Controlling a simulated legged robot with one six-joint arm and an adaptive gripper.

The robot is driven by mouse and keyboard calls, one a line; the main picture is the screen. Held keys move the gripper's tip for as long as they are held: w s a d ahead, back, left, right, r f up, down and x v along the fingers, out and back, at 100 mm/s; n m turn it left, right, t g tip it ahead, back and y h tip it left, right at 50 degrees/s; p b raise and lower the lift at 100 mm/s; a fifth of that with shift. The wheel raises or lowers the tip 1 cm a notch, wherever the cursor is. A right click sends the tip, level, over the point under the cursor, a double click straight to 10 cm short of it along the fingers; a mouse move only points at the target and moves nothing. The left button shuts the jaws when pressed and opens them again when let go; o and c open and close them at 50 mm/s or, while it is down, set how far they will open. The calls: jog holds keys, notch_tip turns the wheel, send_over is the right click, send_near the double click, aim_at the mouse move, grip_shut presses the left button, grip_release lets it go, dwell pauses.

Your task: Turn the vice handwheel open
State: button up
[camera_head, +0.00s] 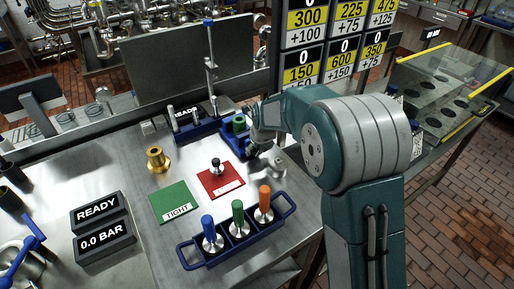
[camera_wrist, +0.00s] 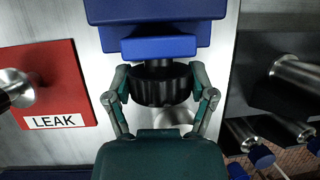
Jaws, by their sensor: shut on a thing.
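The blue vice (camera_head: 228,131) stands toward the back of the steel table, with a green-topped piece (camera_head: 239,121) at it. In the wrist view the vice's blue body (camera_wrist: 158,47) fills the top middle. Its black ribbed handwheel (camera_wrist: 160,86) faces me, on a short dark shaft. My gripper (camera_wrist: 161,90) is shut on the handwheel, one finger on each side of its rim. In the head view my gripper (camera_head: 259,140) is at the vice's right side, and the handwheel is hidden behind my gripper and arm.
A red LEAK mat (camera_head: 231,186) holds a black-topped metal piece (camera_head: 216,165). A green TIGHT mat (camera_head: 172,199) is bare. A blue rack (camera_head: 238,253) holds blue, green and orange-handled pieces. A brass fitting (camera_head: 157,159) stands left. A READY display (camera_head: 97,210) is at front left.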

jog(key=shift+f+h, duration=0.1)
jog(key=shift+h, duration=0.3)
dwell(0.3)
jog(key=o, duration=1.1)
jog(key=shift+c, duration=0.2)
jog(key=shift+a, duration=0.1)
jog(key=v, duration=1.2)
jog(key=shift+s, duration=0.15)
jog(key=shift+f, duration=0.2)
